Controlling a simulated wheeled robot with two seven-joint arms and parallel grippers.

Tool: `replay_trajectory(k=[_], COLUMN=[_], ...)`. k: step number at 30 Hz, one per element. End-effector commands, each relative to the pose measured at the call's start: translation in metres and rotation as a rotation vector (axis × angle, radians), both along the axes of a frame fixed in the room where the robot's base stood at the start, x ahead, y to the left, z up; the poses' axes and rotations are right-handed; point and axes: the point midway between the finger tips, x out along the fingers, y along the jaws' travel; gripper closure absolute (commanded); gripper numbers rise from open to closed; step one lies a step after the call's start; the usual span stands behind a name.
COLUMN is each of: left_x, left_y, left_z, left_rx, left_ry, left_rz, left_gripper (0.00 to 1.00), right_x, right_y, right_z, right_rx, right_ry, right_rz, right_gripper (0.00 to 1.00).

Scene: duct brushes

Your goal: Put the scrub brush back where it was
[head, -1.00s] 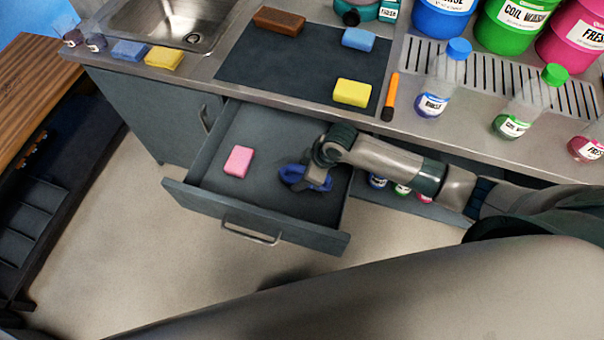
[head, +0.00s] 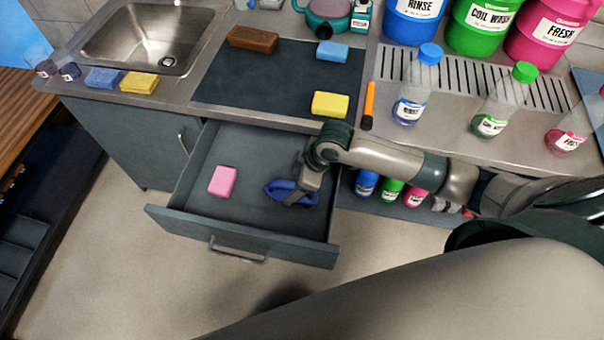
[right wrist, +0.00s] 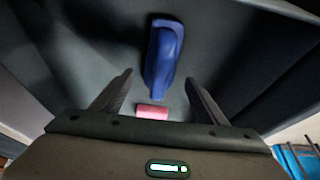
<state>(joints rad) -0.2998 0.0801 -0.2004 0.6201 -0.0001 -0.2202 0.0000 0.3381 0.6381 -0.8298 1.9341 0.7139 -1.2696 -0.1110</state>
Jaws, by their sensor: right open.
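The blue scrub brush (head: 279,189) lies in the open drawer (head: 245,160), right of a pink sponge (head: 223,181). My right gripper (head: 300,197) reaches down into the drawer at the brush and partly covers it. In the right wrist view, the brush (right wrist: 163,55) shows between and beyond the two spread fingers of my right gripper (right wrist: 160,80), with a gap on either side. The pink sponge (right wrist: 152,112) also shows there. My left gripper is not in view.
A dark mat (head: 265,80) on the counter holds a brown block (head: 253,40), a blue sponge (head: 332,53) and a yellow sponge (head: 330,104). Bottles stand at the right and a sink (head: 150,40) at the left. The drawer's left part is mostly free.

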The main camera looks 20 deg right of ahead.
Motion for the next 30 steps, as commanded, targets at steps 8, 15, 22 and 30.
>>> replay_trajectory(k=[8, 15, 22, 30], left_x=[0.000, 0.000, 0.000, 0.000], left_y=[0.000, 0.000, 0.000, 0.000], left_z=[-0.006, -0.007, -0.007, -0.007], left_rx=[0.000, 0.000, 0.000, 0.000], left_ry=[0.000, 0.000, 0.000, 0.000], left_rz=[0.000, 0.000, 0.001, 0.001], left_gripper=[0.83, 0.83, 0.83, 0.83], right_x=[-0.009, -0.012, -0.013, -0.013], right_y=[-0.014, -0.019, -0.019, -0.019], right_z=[0.041, 0.055, 0.056, 0.055], right_rx=[0.001, 0.000, 0.001, 0.001], right_ry=[-0.002, -0.002, -0.001, -0.001], right_rz=[0.001, 0.001, 0.000, 0.000], right_gripper=[0.33, 0.33, 0.33, 0.33])
